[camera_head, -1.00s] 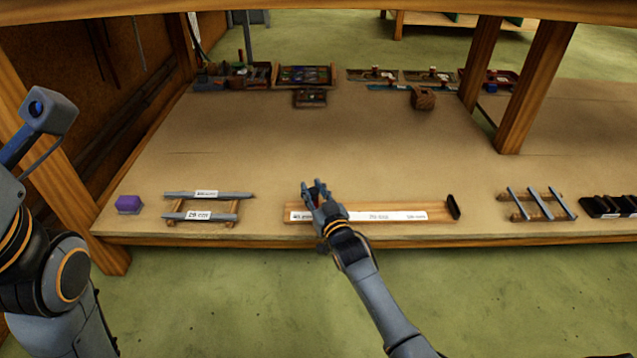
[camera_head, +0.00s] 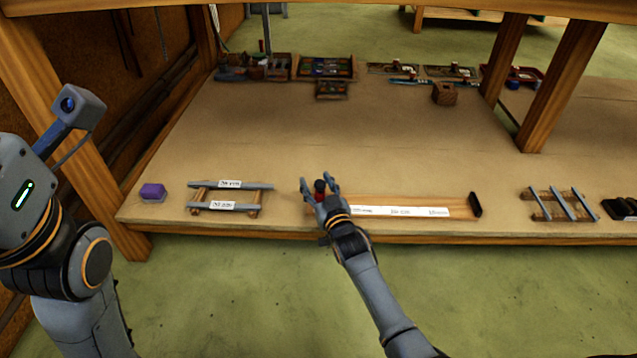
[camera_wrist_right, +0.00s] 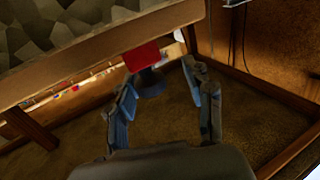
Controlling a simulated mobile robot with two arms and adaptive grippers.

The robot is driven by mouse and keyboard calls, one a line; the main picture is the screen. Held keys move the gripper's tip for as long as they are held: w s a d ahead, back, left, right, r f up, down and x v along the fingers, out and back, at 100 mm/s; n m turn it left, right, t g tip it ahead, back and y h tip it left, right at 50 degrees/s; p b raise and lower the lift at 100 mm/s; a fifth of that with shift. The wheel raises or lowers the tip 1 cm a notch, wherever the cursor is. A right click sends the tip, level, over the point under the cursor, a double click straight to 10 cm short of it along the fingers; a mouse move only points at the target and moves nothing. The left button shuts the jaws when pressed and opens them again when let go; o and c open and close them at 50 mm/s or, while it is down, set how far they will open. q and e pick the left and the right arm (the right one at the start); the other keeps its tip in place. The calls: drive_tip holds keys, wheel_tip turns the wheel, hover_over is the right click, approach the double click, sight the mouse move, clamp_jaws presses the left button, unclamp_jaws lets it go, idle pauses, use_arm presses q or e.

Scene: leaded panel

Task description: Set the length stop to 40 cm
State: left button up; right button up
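The length stop is a wooden rail (camera_head: 400,200) with a white marked scale (camera_head: 400,211) and a black end block (camera_head: 475,204) at its right end. It lies along the bench's front edge. Contact cannot be told. My left gripper is out of view.
Another rack with bars (camera_head: 562,204) stands to the right. Several trays and tools line the back. The middle of the bench (camera_head: 350,130) is clear.

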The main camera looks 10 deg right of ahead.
drive_tip(key=shift+d, duration=0.15)
drive_tip(key=shift+s+d, duration=0.1)
drive_tip(key=shift+s, duration=0.35)
drive_tip(key=s+d, duration=0.1)
drive_tip(key=s, duration=1)
